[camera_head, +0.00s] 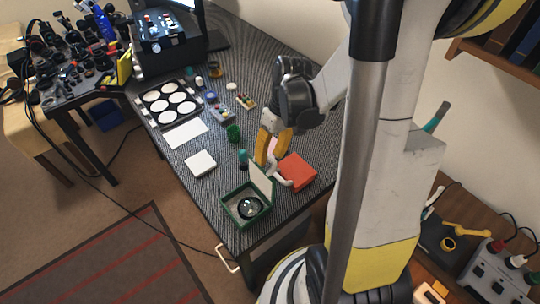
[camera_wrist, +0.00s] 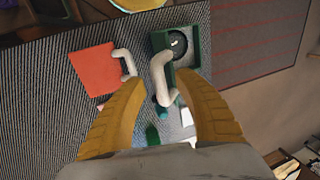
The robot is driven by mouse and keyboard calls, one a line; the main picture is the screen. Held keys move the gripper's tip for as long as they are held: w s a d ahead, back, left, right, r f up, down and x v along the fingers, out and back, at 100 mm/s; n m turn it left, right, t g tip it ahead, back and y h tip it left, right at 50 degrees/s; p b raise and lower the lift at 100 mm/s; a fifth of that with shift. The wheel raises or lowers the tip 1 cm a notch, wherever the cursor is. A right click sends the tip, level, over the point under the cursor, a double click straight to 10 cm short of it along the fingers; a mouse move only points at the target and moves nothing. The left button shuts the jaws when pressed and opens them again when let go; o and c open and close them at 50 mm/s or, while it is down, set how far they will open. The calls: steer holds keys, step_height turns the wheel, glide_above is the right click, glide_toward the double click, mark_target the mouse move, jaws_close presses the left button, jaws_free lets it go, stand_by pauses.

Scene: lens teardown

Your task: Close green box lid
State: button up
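The green box (camera_head: 240,216) stands near the front edge of the desk, with a dark round lens (camera_head: 249,207) inside. Its lid (camera_head: 262,183) stands raised along the box's right side, so the box is open. My gripper (camera_head: 268,157) hangs behind the lid, with its yellow fingers apart and pointing down. Pale curved pieces (camera_head: 277,176) show below the fingers near the lid; I cannot tell whether they touch it. In the wrist view, the box (camera_wrist: 194,38) lies beyond my open fingers (camera_wrist: 161,82), and a pale piece hides part of the lid side.
A red-orange square (camera_head: 297,170) lies right of the lid. A dark teal bottle (camera_head: 243,159), a green cup (camera_head: 233,132) and a white square (camera_head: 201,163) stand behind and left. A tray of white discs (camera_head: 167,104) lies farther back. The desk's front edge is close to the box.

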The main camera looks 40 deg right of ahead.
jaws_close()
